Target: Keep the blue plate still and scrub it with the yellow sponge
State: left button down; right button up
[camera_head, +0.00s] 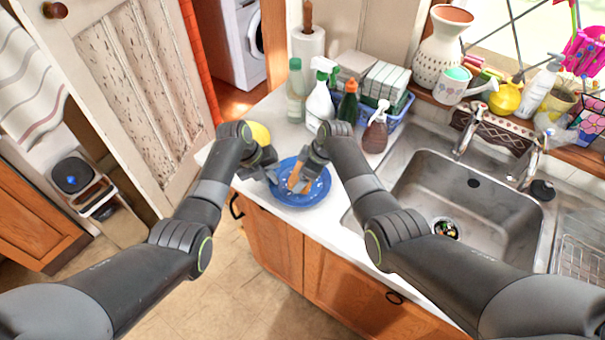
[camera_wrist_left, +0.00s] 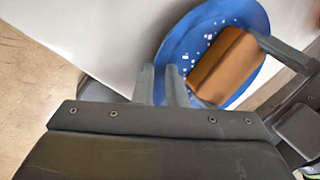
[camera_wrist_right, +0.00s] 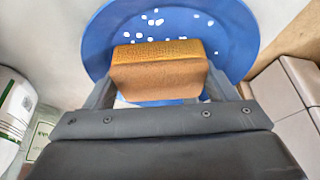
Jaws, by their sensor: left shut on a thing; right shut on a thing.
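The blue plate (camera_head: 290,200) lies on the white counter near its front edge, with white flecks on its surface. My left gripper (camera_head: 273,178) is shut on the plate's rim at its left side; in the left wrist view its fingers (camera_wrist_left: 160,85) stand close together at the rim. My right gripper (camera_head: 301,182) is shut on the sponge, which looks orange-brown with a yellower face (camera_wrist_right: 160,75). The sponge is over the plate and hides part of it; whether it touches the plate is hard to tell. It also shows in the left wrist view (camera_wrist_left: 226,66).
A yellow round thing (camera_head: 259,133) sits behind my left gripper. Several bottles, including a white spray bottle (camera_head: 319,105), and a blue basket (camera_head: 398,112) stand behind the plate. The steel sink (camera_head: 470,205) is to the right.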

jog(key=shift+s+a, duration=0.7)
jog(key=shift+s, duration=0.1)
jog(key=shift+w+d+f, duration=0.1)
jog(key=shift+w+d, duration=0.6)
jog(key=shift+w, duration=0.15)
jog(key=shift+s+a, duration=0.75)
jog(key=shift+s, duration=0.1)
jog(key=shift+w+d, duration=0.4)
jog(key=shift+s+d, duration=0.35)
jog(key=shift+d, duration=0.05)
pick_arm(q)
jog(key=shift+s, duration=0.1)
pick_arm(e)
jog(key=shift+w+a, duration=0.7)
jog(key=shift+a, duration=0.1)
jog(key=shift+s+d, duration=0.7)
jog(key=shift+d, duration=0.1)
jog(key=shift+w+a, duration=0.7)
jog(key=shift+a, duration=0.1)
jog(key=shift+s, duration=0.1)
